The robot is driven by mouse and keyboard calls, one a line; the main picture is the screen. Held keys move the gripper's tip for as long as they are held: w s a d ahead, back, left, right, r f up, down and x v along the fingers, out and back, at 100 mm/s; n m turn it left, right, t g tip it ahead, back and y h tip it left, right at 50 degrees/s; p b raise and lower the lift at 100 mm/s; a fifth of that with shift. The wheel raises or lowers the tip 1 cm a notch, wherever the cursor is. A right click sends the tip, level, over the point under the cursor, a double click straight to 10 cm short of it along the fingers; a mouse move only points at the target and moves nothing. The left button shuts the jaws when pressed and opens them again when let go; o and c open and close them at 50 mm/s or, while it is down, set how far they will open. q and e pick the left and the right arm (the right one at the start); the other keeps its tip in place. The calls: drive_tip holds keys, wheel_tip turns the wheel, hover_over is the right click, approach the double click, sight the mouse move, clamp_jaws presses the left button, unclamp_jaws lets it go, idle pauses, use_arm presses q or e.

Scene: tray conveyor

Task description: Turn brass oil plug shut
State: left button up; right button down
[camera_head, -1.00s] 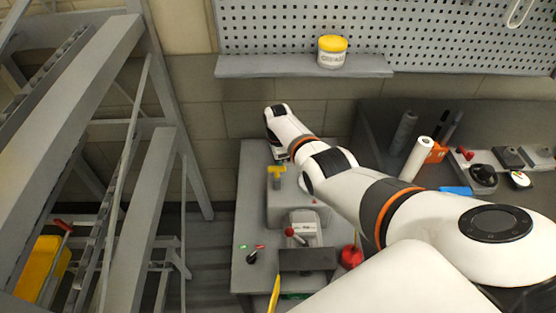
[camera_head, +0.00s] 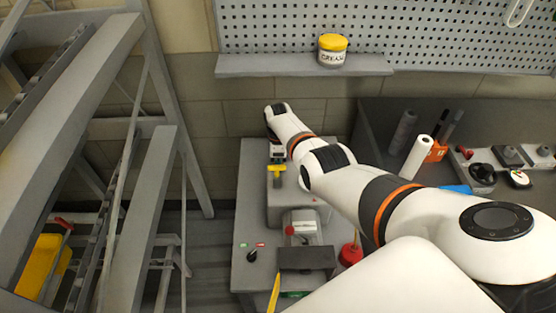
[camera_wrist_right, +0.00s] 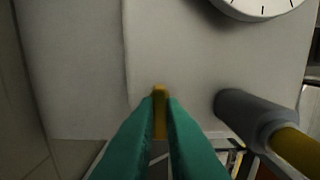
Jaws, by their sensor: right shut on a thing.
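The brass oil plug (camera_wrist_right: 159,112) shows in the right wrist view as a narrow yellow bar between the green fingers. My right gripper (camera_wrist_right: 160,98) is shut on it, against a grey housing (camera_wrist_right: 80,70). In the head view my right arm reaches over the grey machine (camera_head: 290,207), and its wrist hides the plug and fingertips or most of them. A yellow T-shaped piece (camera_head: 277,171) shows just below the wrist; I cannot tell if it is the same part. My left gripper is not in view.
In the right wrist view a white dial (camera_wrist_right: 255,5) is above and a grey cylinder with a yellow end (camera_wrist_right: 245,115) lies right of the fingers. A grease tub (camera_head: 332,51) stands on the wall shelf (camera_head: 290,65). A metal frame (camera_head: 150,180) stands at left.

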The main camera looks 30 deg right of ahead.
drive_tip(key=c, duration=1.5)
unclamp_jaws()
wheel_tip(320, 180, up, 6)
drive_tip(key=shift+r+p, duration=0.25)
drive_tip(key=shift+p, duration=0.9)
drive_tip(key=shift+r, duration=0.55)
